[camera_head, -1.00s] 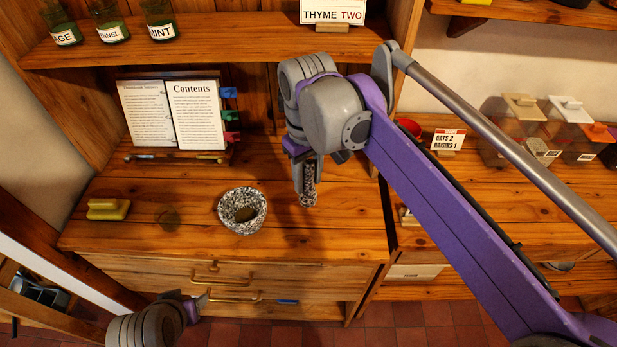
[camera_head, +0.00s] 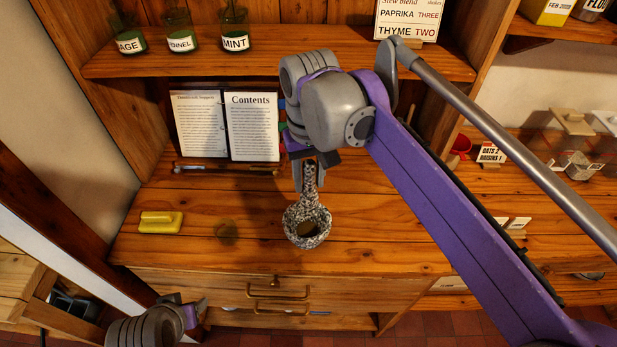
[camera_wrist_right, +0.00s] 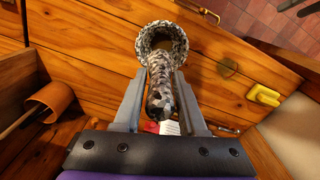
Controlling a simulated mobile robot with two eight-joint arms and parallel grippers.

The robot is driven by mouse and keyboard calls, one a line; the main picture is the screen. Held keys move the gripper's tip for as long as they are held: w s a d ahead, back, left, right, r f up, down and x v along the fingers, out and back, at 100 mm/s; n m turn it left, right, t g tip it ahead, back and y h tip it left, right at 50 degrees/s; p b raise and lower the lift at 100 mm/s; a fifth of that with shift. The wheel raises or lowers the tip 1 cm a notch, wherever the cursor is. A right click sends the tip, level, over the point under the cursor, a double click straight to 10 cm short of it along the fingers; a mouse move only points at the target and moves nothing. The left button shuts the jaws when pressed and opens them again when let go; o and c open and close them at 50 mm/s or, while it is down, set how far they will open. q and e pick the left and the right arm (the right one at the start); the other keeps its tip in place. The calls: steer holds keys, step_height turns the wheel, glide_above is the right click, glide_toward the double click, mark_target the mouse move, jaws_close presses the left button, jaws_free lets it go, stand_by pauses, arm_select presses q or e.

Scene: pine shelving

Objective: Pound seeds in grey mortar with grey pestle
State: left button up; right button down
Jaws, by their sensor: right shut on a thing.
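The speckled grey mortar (camera_head: 289,226) stands upright on the wooden counter, with a brownish-green patch, likely the seeds (camera_head: 307,229), inside. My right gripper (camera_head: 309,178) is shut on the speckled grey pestle (camera_head: 310,190), just behind the mortar. The pestle's lower end overlaps the mortar's far rim; I cannot tell whether it is inside or above. In the right wrist view the pestle (camera_wrist_right: 160,90) runs between the fingers toward the mortar (camera_wrist_right: 145,42), covering part of its opening. My left gripper (camera_head: 195,312) is low at the bottom left, apart from the counter items; its jaws are unclear.
An open book on a stand (camera_head: 225,125) is behind left. A yellow block (camera_head: 160,222) and a round olive patch (camera_head: 227,232) lie left of the mortar. Labelled jars (camera_head: 180,40) stand on the shelf above. A terracotta cup (camera_wrist_right: 48,101) is at the wrist view's left.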

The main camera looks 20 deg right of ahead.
mark_target(307, 203)
steer(key=shift+w+a, duration=0.1)
steer(key=shift+a, duration=0.15)
steer(key=shift+d+f+b, duration=0.1)
steer(key=shift+f+b, duration=0.45)
steer(key=shift+f, duration=0.3)
step_height(307, 203, down, 3)
steer(key=shift+f+b, duration=0.1)
steer(key=shift+b, duration=0.95)
arm_select(q)
step_height(307, 203, down, 6)
steer(key=s+b, duration=0.1)
steer(key=shift+s+a+b, duration=0.2)
steer(key=shift+s+b, duration=0.1)
steer(key=shift+s, duration=0.05)
arm_select(e)
steer(key=shift+f, duration=1.75)
arm_select(q)
steer(key=shift+f, duration=0.1)
arm_select(e)
steer(key=shift+f, duration=0.15)
steer(key=shift+f+b, duration=0.9)
steer(key=shift+f, duration=0.65)
steer(key=shift+r+p, duration=1.55)
steer(key=shift+r, duration=0.45)
arm_select(q)
steer(key=shift+w+r, duration=0.25)
steer(key=shift+r, duration=0.55)
steer(key=shift+s+f, duration=0.1)
arm_select(e)
steer(key=shift+f, duration=0.2)
